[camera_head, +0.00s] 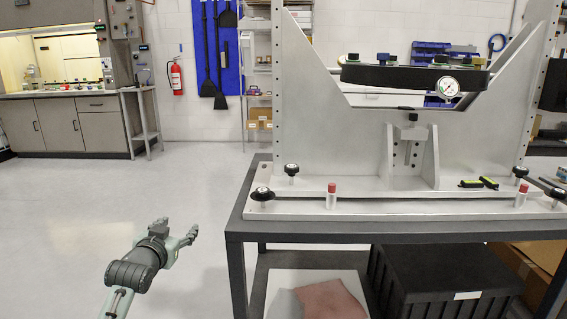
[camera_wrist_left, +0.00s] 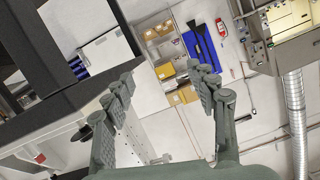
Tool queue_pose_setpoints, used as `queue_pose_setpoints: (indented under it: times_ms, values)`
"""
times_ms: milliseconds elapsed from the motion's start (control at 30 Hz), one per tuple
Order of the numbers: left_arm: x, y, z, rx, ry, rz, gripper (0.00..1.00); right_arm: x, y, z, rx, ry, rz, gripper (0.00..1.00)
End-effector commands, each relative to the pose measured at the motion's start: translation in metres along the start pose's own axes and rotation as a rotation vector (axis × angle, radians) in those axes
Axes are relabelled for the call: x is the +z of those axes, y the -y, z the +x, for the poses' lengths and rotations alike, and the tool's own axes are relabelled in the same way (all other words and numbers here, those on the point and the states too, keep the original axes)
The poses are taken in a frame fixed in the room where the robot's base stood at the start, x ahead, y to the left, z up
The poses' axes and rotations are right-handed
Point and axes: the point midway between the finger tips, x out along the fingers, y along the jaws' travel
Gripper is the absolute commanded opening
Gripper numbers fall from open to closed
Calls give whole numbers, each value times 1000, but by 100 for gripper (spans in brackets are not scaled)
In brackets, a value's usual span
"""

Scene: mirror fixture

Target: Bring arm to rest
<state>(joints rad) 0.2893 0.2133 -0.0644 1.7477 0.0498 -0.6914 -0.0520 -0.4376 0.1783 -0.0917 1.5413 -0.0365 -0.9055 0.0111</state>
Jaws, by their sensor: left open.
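My left gripper (camera_head: 178,232) is in the head view at the lower left, over the open floor to the left of the table. Its two fingers are spread apart and nothing is between them. In the left wrist view the fingers of the left gripper (camera_wrist_left: 165,88) are also wide apart and empty. My right gripper is not in either view.
A black bin (camera_head: 440,285) stands on the lower shelf. A fume hood cabinet (camera_head: 70,125) stands far left. The floor (camera_head: 80,210) between is clear.

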Motion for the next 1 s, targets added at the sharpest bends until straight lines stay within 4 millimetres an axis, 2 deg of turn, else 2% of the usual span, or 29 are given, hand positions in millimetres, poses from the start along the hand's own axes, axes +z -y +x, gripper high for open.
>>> queue_pose_setpoints:
  times_ms: [33, 100, 400, 467, 500, 600, 867, 1000]
  values:
    - [2, 14, 15, -17, 21, 19, 58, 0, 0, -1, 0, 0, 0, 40]
    - [8, 32, 32, -36, 51, 38, 58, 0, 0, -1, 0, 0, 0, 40]
    - [22, 105, 77, -121, 153, 86, 58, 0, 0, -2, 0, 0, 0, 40]
    - [25, 119, 82, -138, 174, 92, 58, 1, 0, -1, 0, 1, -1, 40]
    - [38, 118, 78, -150, 221, 93, 58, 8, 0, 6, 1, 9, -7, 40]
    - [60, 129, 69, -198, 321, 93, 58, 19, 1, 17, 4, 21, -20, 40]
    - [132, 98, 53, -157, 413, 95, 58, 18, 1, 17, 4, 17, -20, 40]
    - [179, 78, 38, -128, 471, 98, 58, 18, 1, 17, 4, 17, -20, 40]
